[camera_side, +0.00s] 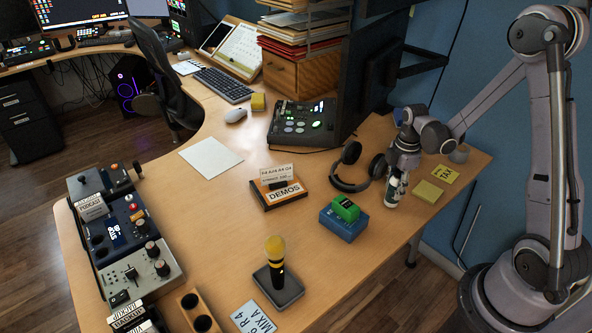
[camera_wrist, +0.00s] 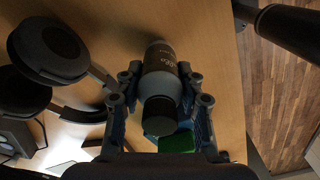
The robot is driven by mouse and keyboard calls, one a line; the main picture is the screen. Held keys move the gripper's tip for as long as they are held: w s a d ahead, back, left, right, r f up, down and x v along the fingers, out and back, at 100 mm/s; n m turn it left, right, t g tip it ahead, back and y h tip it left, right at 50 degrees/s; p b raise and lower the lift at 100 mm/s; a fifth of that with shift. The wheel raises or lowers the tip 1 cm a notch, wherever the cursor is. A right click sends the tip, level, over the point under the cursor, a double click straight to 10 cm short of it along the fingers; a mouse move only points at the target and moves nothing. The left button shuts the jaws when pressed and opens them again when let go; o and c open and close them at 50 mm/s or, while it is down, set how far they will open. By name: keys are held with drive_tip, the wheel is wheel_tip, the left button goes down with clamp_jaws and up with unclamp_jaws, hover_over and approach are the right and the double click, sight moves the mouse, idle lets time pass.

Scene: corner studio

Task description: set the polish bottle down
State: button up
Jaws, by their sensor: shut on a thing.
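My gripper (camera_side: 398,176) is shut on the polish bottle (camera_side: 392,194), above the right part of the desk. In the side view the bottle is small and partly hidden by the fingers. In the wrist view the grey bottle (camera_wrist: 160,64) with its dark cap shows between the two blue-lined fingers (camera_wrist: 159,97), one on each side. I cannot tell whether its base touches the desk (camera_side: 330,270).
Black headphones (camera_side: 353,171) lie just left of the bottle. A blue box with a green item (camera_side: 346,210) stands in front. Yellow notes (camera_side: 428,191) lie to the right.

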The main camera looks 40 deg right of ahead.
drive_tip(key=shift+f, duration=0.35)
drive_tip(key=shift+f, duration=0.15)
drive_tip(key=o, duration=1.2)
drive_tip(key=shift+o, duration=0.2)
